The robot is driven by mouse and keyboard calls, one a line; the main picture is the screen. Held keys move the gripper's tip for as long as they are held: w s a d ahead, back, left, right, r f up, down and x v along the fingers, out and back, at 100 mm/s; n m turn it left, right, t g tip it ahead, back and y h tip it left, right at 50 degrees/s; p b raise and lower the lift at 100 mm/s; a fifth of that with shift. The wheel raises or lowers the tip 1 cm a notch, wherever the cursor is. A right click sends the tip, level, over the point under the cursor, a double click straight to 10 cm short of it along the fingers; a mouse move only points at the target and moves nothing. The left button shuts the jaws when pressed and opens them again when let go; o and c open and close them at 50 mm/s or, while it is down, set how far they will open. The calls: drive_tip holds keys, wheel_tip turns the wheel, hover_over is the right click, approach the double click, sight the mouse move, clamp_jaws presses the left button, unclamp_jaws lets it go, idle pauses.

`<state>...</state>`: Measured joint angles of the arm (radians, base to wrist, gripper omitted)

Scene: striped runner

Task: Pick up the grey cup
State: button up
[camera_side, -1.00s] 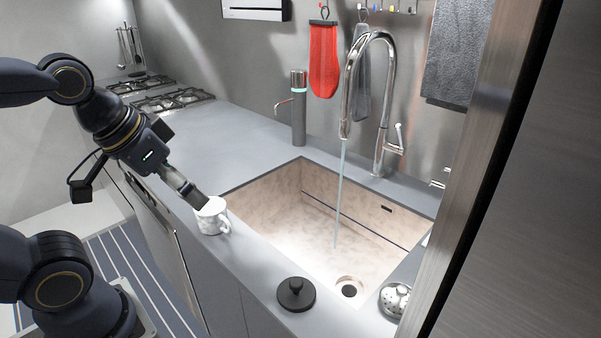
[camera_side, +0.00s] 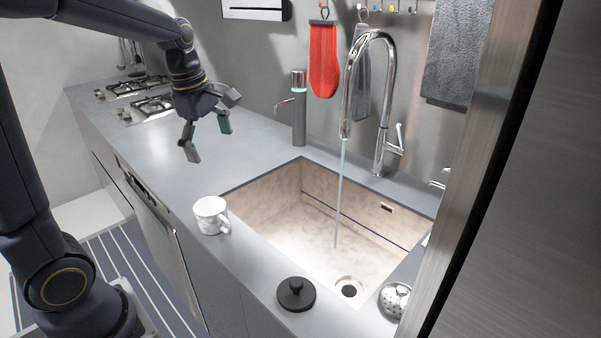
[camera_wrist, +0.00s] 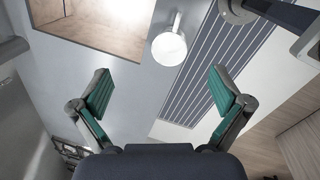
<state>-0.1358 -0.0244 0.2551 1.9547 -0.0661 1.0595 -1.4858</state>
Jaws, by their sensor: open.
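The grey cup (camera_side: 211,215) is marbled grey and white and stands upright on the counter at the front left corner of the sink. Its handle points right in the side view. In the wrist view the cup (camera_wrist: 169,49) is seen from above, beyond the fingertips and between their lines. My gripper (camera_side: 208,142) is open and empty, above the counter, up and behind the cup in the side view. Both green-padded fingers of my gripper (camera_wrist: 160,85) show spread wide in the wrist view. Nothing touches the cup.
The sink (camera_side: 322,222) lies right of the cup, with water running from the tall faucet (camera_side: 385,105). A black stopper (camera_side: 296,294) and a metal strainer (camera_side: 394,300) sit at its front edge. A dark cylindrical dispenser (camera_side: 298,110) stands behind.

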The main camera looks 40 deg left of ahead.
drive_tip(key=n+g, duration=0.2)
hover_over(214, 216)
drive_tip(key=w+a, duration=0.2)
drive_tip(key=a, duration=0.1)
wheel_tip(214, 216, down, 6)
wheel_tip(214, 216, down, 11)
drive_tip(key=shift+r, duration=0.2)
drive_tip(key=f, duration=0.5)
drive_tip(key=shift+s, duration=0.35)
drive_tip(key=shift+f, duration=0.45)
drive_tip(key=shift+w+a, duration=0.1)
drive_tip(key=c, duration=1.3)
